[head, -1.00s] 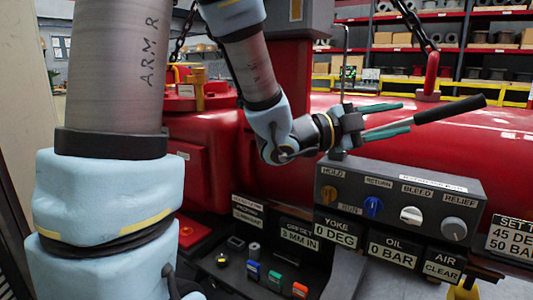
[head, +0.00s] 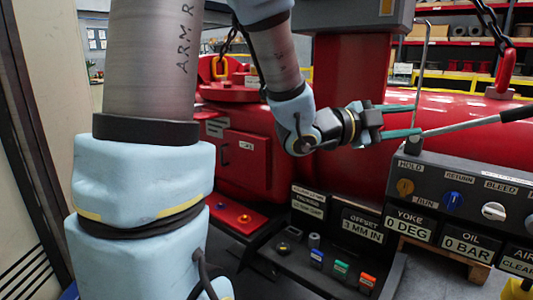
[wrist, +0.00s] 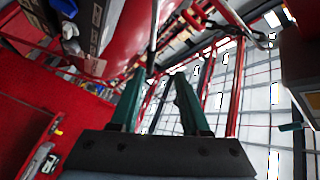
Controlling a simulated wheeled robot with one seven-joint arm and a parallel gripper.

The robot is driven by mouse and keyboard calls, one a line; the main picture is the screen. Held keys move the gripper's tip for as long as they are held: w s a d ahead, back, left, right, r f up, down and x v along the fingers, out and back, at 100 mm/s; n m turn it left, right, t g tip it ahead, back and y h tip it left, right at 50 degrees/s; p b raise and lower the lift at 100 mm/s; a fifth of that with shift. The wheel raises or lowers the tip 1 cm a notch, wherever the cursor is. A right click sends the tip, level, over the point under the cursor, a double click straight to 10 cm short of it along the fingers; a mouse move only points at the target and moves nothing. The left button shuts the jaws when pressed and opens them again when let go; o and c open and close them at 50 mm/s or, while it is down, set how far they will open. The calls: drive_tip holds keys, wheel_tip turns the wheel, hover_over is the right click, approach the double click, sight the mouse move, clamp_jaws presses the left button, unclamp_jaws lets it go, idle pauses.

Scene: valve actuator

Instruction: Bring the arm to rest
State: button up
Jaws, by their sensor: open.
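My gripper (head: 418,120) is open at the end of my raised arm, with two green fingers pointing right. Nothing shows between the fingers in the wrist view (wrist: 160,82). In the head view the fingertips overlap the near end of a metal lever (head: 465,126) above the control panel; I cannot tell whether they touch it. The lever's black handle (head: 516,114) is cut by the right edge.
The control panel (head: 467,178) has yellow, blue and white knobs. Below, labels read YOKE 0 DEG, OIL 0 BAR and OFFSET 3 MM IN. A red post (head: 342,100) and large red body stand behind my arm. A red hook (head: 505,70) hangs at upper right.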

drive_tip(key=w+a+f+n+t+y+p, duration=0.1)
drive_tip(key=w+a+f+n+t+y, duration=0.2)
drive_tip(key=w+a+f+n+y, duration=0.4)
drive_tip(key=w+a+f+n+t+y, duration=0.2)
drive_tip(key=w+a+f+n+y, duration=0.3)
drive_tip(key=a, duration=0.4)
drive_tip(key=s+a+f+n+g+y, duration=0.2)
drive_tip(key=a+f+n+y, duration=0.3)
drive_tip(key=a, duration=0.5)
drive_tip(key=s+a+f+n+g+p, duration=0.1)
drive_tip(key=s+a+f+n+g, duration=0.1)
drive_tip(key=s+a+n+g, duration=0.3)
drive_tip(key=s+a+n, duration=0.3)
drive_tip(key=s, duration=0.3)
drive_tip(key=shift+f+n+g+y, duration=0.3)
drive_tip(key=shift+f+n+y, duration=0.1)
drive_tip(key=shift+o, duration=0.4)
